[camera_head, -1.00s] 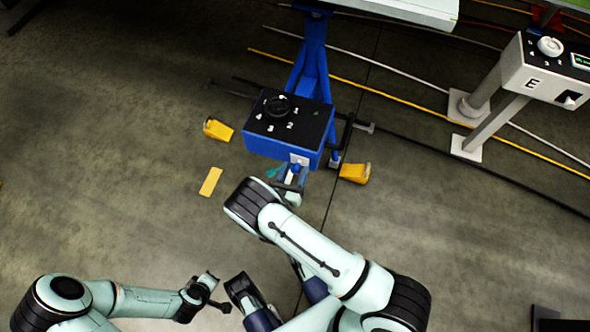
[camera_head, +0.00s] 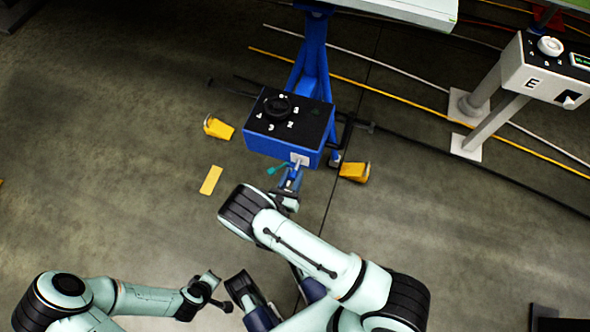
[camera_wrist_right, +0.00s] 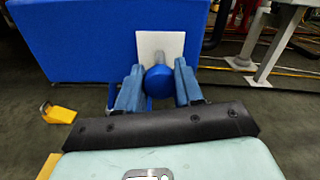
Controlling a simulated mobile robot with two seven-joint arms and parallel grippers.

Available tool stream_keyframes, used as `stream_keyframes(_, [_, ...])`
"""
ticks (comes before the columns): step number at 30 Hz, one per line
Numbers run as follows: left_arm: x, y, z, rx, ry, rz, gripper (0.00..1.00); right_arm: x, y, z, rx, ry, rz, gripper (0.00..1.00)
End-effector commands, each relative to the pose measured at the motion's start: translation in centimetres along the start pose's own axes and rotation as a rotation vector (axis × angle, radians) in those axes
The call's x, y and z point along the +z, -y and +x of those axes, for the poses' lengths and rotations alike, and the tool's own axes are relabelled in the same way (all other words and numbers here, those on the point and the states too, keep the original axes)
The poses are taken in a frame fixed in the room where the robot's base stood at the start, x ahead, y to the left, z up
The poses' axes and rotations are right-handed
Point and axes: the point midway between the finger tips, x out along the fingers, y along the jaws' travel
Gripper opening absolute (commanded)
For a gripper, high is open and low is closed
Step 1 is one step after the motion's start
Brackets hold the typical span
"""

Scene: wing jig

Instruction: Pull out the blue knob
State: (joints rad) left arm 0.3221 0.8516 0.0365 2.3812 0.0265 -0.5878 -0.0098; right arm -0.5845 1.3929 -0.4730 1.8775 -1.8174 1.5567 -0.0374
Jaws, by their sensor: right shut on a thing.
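The blue knob (camera_wrist_right: 159,81) is a round ball on a short grey shaft that comes out of a white plate (camera_wrist_right: 161,45) on the side of the blue box (camera_wrist_right: 75,40). My right gripper (camera_wrist_right: 158,85) is shut on the knob, with one blue finger on each side of it. In the head view this gripper (camera_head: 290,180) is just below the box (camera_head: 262,146), and a length of shaft shows between it and the plate. My left gripper (camera_head: 214,291) is low in the head view, apart from the box; its jaw opening is unclear.
A black dial (camera_head: 278,107) is on top of the box, which stands on a blue post. Yellow blocks (camera_head: 354,172) lie on the floor around it. A white console (camera_head: 545,70) marked E stands at the upper right. The floor at the left is clear.

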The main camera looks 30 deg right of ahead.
Motion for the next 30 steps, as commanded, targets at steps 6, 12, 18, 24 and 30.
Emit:
stream_keyframes(6, [0.0, 0.0, 0.0, 0.0, 0.0, 0.0, 0.0, 0.1, -0.1, -0.5, 0.003, 0.002, 0.0, 0.0])
stream_keyframes(12, [0.0, 0.0, 0.0, 0.0, -0.001, 0.0, 0.0, 0.1, -0.1, -0.5, 0.002, 0.002, 0.0, 0.61])
stream_keyframes(18, [-0.1, 0.0, 0.0, 0.0, -0.001, 0.0, 0.0, 0.1, -0.1, -0.4, 0.001, 0.002, 0.0, 0.61])
stream_keyframes(24, [0.3, -0.1, -0.4, 0.001, 0.01, 0.001, 0.0, 0.1, -0.1, -2.5, 0.005, 0.002, 0.0, 0.61])
stream_keyframes(30, [1.1, -0.3, -1.0, 0.003, 0.032, 0.003, 0.0, 0.2, -0.1, -7.0, 0.007, 0.002, 0.0, 0.61])
